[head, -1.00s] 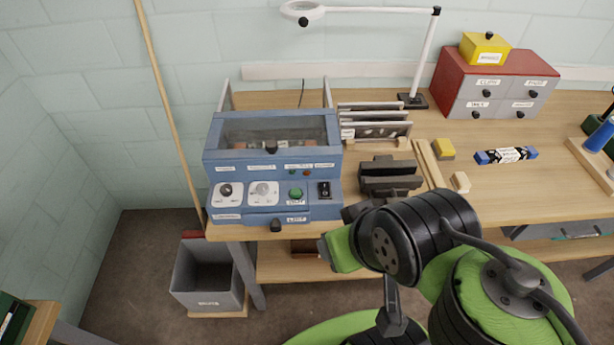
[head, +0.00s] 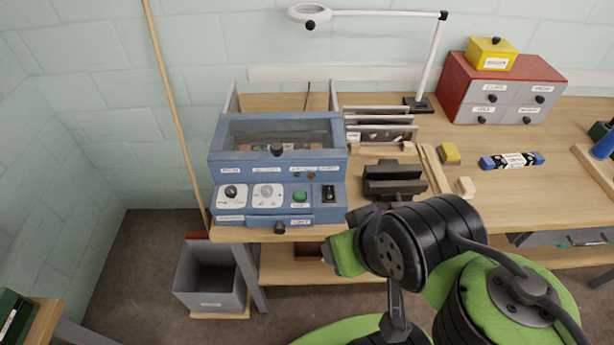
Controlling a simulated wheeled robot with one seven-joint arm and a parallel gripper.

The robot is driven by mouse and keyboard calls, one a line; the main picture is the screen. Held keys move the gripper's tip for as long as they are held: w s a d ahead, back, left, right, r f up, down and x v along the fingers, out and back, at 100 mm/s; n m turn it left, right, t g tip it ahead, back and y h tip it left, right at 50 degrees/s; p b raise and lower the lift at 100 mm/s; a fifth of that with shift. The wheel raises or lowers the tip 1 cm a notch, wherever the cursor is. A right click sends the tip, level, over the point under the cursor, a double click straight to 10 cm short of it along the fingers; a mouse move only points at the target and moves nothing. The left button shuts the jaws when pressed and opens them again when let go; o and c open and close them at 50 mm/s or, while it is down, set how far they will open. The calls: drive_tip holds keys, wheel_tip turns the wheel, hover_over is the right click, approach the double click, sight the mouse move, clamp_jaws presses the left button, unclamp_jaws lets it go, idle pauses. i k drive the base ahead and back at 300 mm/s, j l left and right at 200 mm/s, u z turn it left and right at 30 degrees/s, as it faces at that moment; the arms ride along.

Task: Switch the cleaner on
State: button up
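The cleaner (head: 277,223) is a blue box at the left end of the bench. Its see-through lid (head: 278,134) is down, with items dimly visible inside. Its front panel has two white dials, at left (head: 231,196) and centre (head: 267,196), a green button (head: 299,197) and a black rocker switch (head: 329,193) at the right. The rocker's position is too small to tell. Two small lamps above the panel look dull. My arm stands in front of the bench, right of the cleaner.
A dark vise-like block (head: 393,182) and a rack of upright plates (head: 382,125) stand right of the cleaner. A magnifier lamp (head: 431,60) and a red drawer cabinet (head: 455,90) are behind. A grey bin (head: 205,275) is below left. A pole (head: 165,90) leans at the wall.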

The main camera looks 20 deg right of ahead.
sight(329, 192)
drive_tip(key=i+l+u, duration=0.1)
drive_tip(key=u, duration=0.3)
drive_tip(key=l+u, duration=0.15)
drive_tip(key=u, duration=0.25)
drive_tip(key=i+l+u, duration=0.1)
drive_tip(key=u, duration=0.35)
drive_tip(key=l+u, duration=0.2)
drive_tip(key=u, duration=0.2)
